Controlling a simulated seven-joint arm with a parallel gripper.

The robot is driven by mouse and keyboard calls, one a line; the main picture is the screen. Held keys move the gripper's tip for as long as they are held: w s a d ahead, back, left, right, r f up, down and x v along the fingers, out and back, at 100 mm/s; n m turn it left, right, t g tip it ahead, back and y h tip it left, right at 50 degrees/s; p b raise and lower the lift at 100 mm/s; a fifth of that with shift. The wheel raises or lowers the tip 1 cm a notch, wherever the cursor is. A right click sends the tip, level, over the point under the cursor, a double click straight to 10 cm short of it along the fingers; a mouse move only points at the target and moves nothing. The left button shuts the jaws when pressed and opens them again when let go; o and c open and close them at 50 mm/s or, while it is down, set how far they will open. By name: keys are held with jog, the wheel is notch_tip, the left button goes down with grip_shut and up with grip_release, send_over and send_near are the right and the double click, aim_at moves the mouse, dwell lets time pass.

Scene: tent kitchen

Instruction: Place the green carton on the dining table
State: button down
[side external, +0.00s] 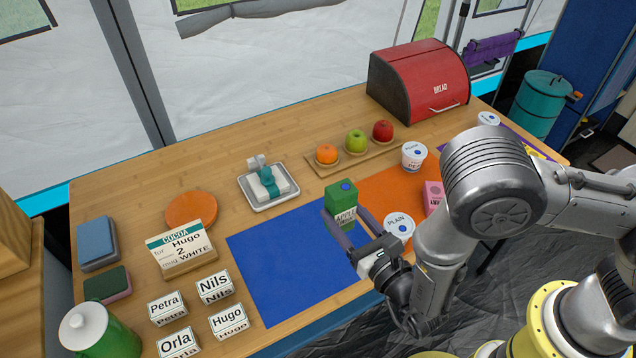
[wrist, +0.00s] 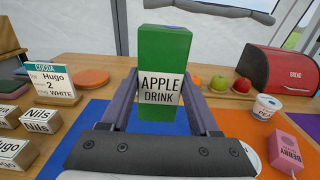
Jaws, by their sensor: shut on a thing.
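The green carton (side external: 341,194), labelled "APPLE DRINK", is upright between the two fingers of my gripper (side external: 343,213), which is shut on it. In the wrist view the carton (wrist: 165,50) stands tall between the fingertips, its label facing me. It is over the wooden table (side external: 130,200), near the border of the blue mat (side external: 292,262) and the orange mat (side external: 385,186). I cannot tell whether its base touches the surface; the fingers hide part of it.
A plain yogurt tub (side external: 399,226) is close right of my gripper, with a pink carton (side external: 433,196) beyond. Another tub (side external: 414,155), a fruit board (side external: 352,160) and a red bread box (side external: 418,80) stand behind. Name blocks (side external: 214,287) are at left. Most of the blue mat is clear.

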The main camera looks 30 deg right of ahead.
jog(key=w+a+f, duration=0.2)
jog(key=w+f, duration=0.1)
jog(key=w+a+f, duration=0.2)
jog(key=w+f, duration=0.1)
jog(key=w, duration=0.1)
jog(key=w+a+f, duration=0.2)
jog(key=w+f, duration=0.1)
jog(key=w, duration=0.1)
jog(key=shift+w+a+f, duration=0.1)
jog(key=shift+w+a, duration=0.15)
jog(key=shift+a, duration=0.15)
jog(key=shift+w+a+f, duration=0.1)
jog(key=shift+w+f, duration=0.05)
jog(key=shift+f, duration=1.55)
jog(key=shift+f, duration=0.25)
jog(key=shift+c, duration=0.6)
grip_release()
jog(key=shift+r, duration=0.1)
jog(key=shift+s, duration=0.25)
jog(key=s, duration=1.1)
jog(key=shift+s+r, duration=0.1)
jog(key=shift+s, duration=0.2)
